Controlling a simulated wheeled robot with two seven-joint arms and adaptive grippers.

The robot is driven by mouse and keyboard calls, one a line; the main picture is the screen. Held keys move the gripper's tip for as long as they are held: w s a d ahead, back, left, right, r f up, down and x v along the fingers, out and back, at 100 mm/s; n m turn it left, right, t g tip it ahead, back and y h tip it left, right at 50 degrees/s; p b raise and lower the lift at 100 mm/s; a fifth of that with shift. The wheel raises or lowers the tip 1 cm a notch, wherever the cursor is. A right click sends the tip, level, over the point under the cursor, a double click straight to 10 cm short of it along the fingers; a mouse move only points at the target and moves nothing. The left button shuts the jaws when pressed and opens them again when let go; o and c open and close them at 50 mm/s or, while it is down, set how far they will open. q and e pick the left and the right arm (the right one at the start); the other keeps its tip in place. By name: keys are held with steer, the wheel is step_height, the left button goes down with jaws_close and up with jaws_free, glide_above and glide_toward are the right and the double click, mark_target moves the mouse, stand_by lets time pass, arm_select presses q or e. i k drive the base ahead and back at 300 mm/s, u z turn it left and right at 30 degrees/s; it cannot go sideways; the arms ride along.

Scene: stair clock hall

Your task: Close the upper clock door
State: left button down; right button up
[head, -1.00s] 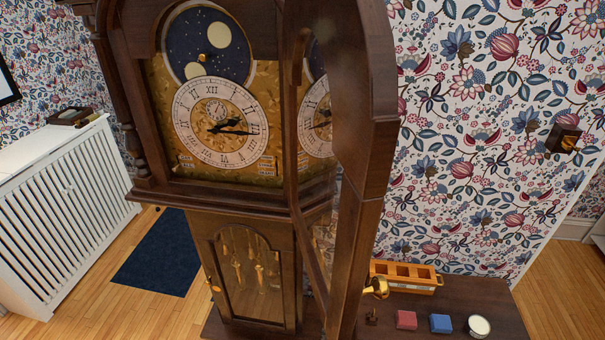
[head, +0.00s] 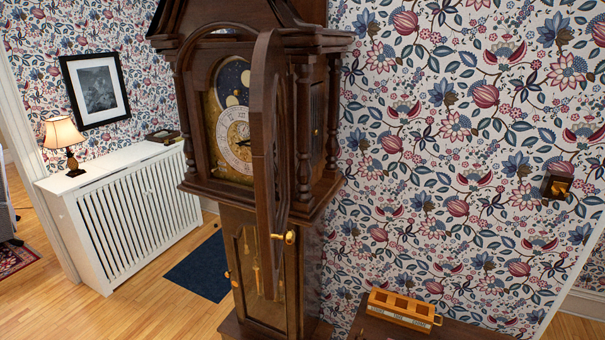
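The upper clock door (head: 264,140) is a tall dark wooden arched frame, standing open and seen nearly edge-on. A brass knob (head: 290,237) sits near its lower end. The door covers the right part of the clock face (head: 234,140), which has a white dial and a blue moon disc. The tall clock (head: 321,180) stands upright against the wallpapered wall. Its lower door (head: 257,270) has a glass pane and looks shut. Neither of my grippers is in view.
A wooden box with compartments (head: 401,309) sits on a dark low table (head: 362,322) right of the clock. A white radiator cover (head: 135,205) with a lamp (head: 64,142) stands at the left. A blue mat (head: 203,267) lies on the floor. A wall fixture (head: 557,185) is at the right.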

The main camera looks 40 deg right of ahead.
mark_target(267, 112)
steer(key=z, duration=1.05)
steer(key=i, duration=0.5)
steer(key=k, duration=0.3)
steer(key=u, duration=0.75)
steer(key=i, duration=0.25)
steer(key=z, duration=0.3)
